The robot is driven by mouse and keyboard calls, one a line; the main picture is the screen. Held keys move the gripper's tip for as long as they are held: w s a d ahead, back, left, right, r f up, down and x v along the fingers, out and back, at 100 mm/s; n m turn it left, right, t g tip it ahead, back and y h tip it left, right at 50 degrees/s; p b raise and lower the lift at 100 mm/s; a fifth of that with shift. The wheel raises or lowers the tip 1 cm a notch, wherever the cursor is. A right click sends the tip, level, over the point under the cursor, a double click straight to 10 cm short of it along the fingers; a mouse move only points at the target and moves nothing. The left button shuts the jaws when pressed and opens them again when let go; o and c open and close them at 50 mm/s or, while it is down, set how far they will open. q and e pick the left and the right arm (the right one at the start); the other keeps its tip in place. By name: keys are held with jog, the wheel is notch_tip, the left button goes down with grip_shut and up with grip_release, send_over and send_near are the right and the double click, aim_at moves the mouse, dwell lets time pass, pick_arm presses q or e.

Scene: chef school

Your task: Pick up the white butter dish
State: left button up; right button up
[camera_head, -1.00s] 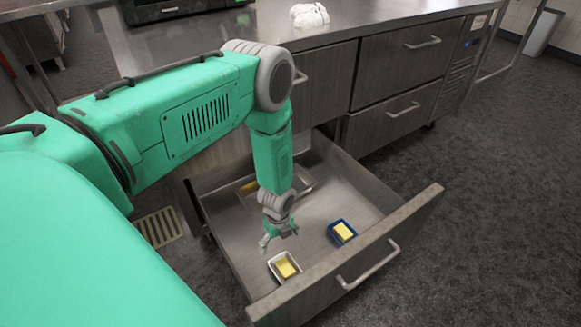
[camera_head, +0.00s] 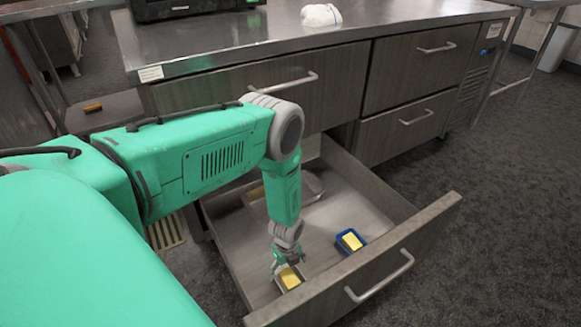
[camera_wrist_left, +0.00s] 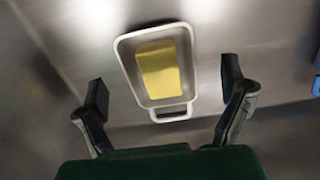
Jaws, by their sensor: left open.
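The white butter dish (camera_wrist_left: 187,92) holds a yellow block of butter (camera_wrist_left: 159,72) and sits on the floor of the open drawer. In the head view the dish (camera_head: 291,289) is at the drawer's front left, partly hidden by my gripper. My left gripper (camera_head: 286,267) is just above it. In the left wrist view the fingers of my left gripper (camera_wrist_left: 166,97) are wide apart. The handle end of the dish lies between them, and neither finger touches it. My right gripper is not in view.
A blue dish with butter (camera_head: 350,241) is to the right in the same drawer, and a clear tray (camera_head: 312,188) is at the back. The drawer front (camera_head: 392,257) rises on the near side. A steel counter (camera_head: 250,40) stands behind.

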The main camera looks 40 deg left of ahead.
aim_at(286, 272)
pick_arm(q)
notch_tip(286, 272, down, 4)
jog(key=shift+s+a+f+b, duration=0.1)
jog(key=shift+s+f+b, duration=0.05)
jog(key=shift+b, duration=0.9)
jog(key=shift+f, duration=0.35)
jog(key=shift+r, duration=0.1)
jog(key=c, duration=1.2)
